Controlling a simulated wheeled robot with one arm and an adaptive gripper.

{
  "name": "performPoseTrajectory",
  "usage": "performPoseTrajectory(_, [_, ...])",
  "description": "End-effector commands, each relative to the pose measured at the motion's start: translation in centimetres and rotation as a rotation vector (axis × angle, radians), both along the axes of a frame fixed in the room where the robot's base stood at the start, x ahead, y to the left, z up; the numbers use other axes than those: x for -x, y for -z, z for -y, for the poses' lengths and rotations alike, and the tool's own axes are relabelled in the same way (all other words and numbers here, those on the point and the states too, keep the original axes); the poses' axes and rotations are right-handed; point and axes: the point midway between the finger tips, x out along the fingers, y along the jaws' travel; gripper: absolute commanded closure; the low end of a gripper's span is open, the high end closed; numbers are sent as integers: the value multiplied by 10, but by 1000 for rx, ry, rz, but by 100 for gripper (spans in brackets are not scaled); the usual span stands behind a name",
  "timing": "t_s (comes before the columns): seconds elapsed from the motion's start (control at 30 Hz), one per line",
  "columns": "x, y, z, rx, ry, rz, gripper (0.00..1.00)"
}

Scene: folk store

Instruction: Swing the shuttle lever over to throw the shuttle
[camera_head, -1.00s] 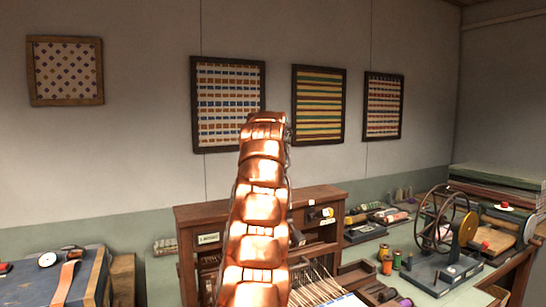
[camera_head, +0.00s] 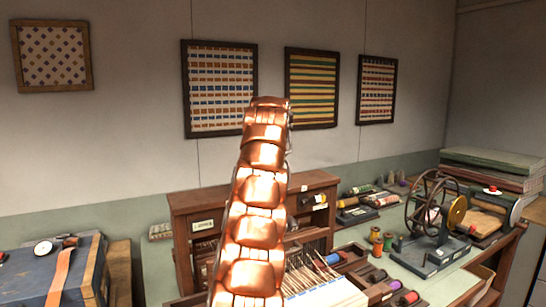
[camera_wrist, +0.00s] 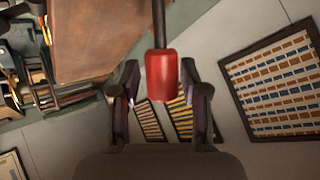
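In the wrist view, a red knob (camera_wrist: 161,76) on a thin dark rod lies between the two fingers of my gripper (camera_wrist: 162,92), apparently the shuttle lever's handle. The fingers stand apart, with a visible gap on each side of the knob. In the head view, the wooden loom (camera_head: 185,201) stands on the bench, with pale threads (camera_head: 312,270) strung at its front. My copper-coloured arm covers the middle of the loom. My gripper and the red knob cannot be made out in the head view.
A winder with a dark wheel (camera_head: 432,205) stands at the right on the green bench (camera_head: 440,285). Thread spools (camera_head: 376,236) and an open tray of spools (camera_head: 368,277) lie between it and the loom. A blue chest (camera_head: 50,280) is at the left. Framed textiles (camera_head: 220,88) hang behind.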

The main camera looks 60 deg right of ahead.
Motion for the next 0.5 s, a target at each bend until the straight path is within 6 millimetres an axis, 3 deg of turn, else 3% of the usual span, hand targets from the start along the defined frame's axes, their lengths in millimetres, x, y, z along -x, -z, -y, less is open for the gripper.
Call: performPoseTrajectory(0.5, [0, -4, -5, 0, -3, 0, 44])
